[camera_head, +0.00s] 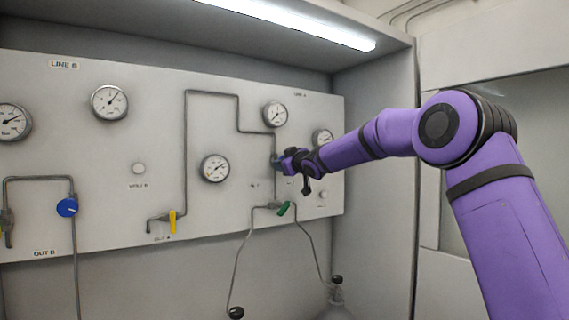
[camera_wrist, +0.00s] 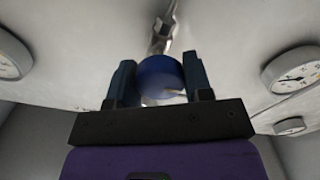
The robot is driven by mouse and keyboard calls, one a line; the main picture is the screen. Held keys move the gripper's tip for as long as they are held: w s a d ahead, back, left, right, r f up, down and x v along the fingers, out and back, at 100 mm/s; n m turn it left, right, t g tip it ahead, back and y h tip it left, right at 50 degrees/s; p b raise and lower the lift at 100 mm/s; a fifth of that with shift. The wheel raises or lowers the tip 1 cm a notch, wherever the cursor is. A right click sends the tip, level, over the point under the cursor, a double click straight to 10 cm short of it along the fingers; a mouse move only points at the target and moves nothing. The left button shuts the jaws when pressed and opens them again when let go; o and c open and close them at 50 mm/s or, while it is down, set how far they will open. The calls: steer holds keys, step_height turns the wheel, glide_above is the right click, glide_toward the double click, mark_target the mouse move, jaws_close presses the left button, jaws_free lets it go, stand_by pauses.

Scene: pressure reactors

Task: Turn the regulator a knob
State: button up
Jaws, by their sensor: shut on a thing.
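In the wrist view, a round blue knob (camera_wrist: 160,76) sits between the two dark fingers of my gripper (camera_wrist: 160,84). The fingers stand on either side of it and are shut on it. A metal fitting and pipe run up from behind the knob. In the head view, my gripper (camera_head: 280,162) is at the right part of the panel, where the pipe comes down below a gauge. My gripper mostly hides the knob there. I cannot read any label on the knob.
The panel (camera_head: 110,165) carries several gauges, among them one above my gripper (camera_head: 275,114) and one to its left (camera_head: 215,168). A green-handled valve (camera_head: 284,208) is just below my gripper. A yellow valve handle (camera_head: 172,222) and another blue knob (camera_head: 67,207) are further left. A bottle (camera_head: 336,302) stands below.

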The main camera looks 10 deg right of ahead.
steer(key=shift+f+m, duration=0.1)
steer(key=shift+m, duration=0.2)
steer(key=o, duration=0.9)
steer(key=shift+s+d, duration=0.1)
steer(key=v, duration=1)
steer(key=shift+s+d, duration=0.1)
steer(key=shift+s, duration=0.2)
